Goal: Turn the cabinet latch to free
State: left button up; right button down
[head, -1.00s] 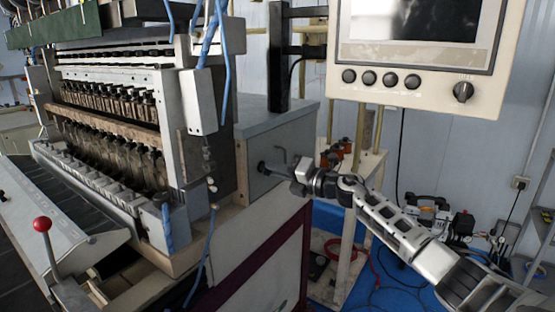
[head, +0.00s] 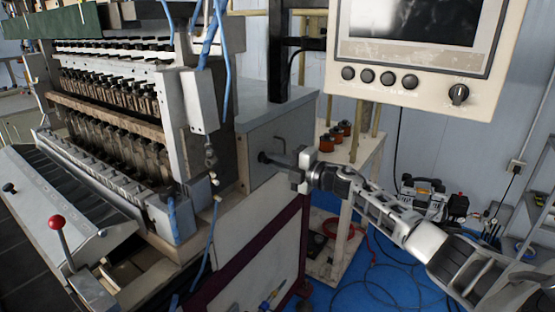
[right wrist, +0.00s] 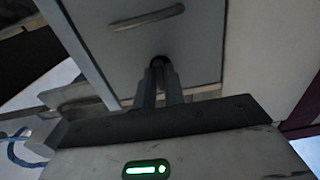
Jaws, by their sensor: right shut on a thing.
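The cabinet (head: 270,125) is a grey metal box at the right end of the winding machine. Its latch (right wrist: 158,61) is a small dark round knob on the side panel, mostly hidden by my fingers. My right gripper (head: 268,158) reaches in from the right and is shut on the latch. In the right wrist view its two fingers (right wrist: 160,80) close around the knob from both sides. My left gripper is not in view.
A control box with a screen and knobs (head: 420,85) hangs above my right arm. Blue cables (head: 211,235) hang left of the cabinet. A red-ball lever (head: 57,223) stands at lower left.

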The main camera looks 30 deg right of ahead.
dwell(0.3)
jog(key=c, duration=1.5)
grip_release()
jog(key=b+v, duration=0.2)
jog(key=v, duration=1.4)
jog(key=shift+b, duration=0.3)
jog(key=s+a+f+m+g+h, duration=0.1)
jog(key=s+a+f+m+h, duration=0.2)
jog(key=f, duration=0.4)
jog(key=s+a+f+m, duration=0.2)
jog(key=a+f+m, duration=0.3)
jog(key=a+f, duration=0.15)
jog(key=s+a+f+m+g+h, duration=0.1)
jog(key=s+a+f+m+h, duration=0.2)
jog(key=f, duration=0.4)
jog(key=s+a+f+m+g, duration=0.1)
jog(key=s+a+f+m, duration=0.1)
jog(key=a, duration=0.4)
jog(key=s+a+f+m+g+y, duration=0.1)
jog(key=s+a+f+m+g, duration=0.1)
jog(key=s+a+f+m, duration=0.1)
jog(key=s+a+f+m+g, duration=0.1)
jog(key=s+a+f+m, duration=0.1)
jog(key=s+a, duration=0.4)
jog(key=shift+s+a+f+m+y, duration=0.15)
jog(key=shift+a+m, duration=0.3)
jog(key=shift+a, duration=0.5)
jog(key=shift+a+f+m+y, duration=0.25)
jog(key=shift+a+m, duration=0.2)
jog(key=shift+a, duration=0.45)
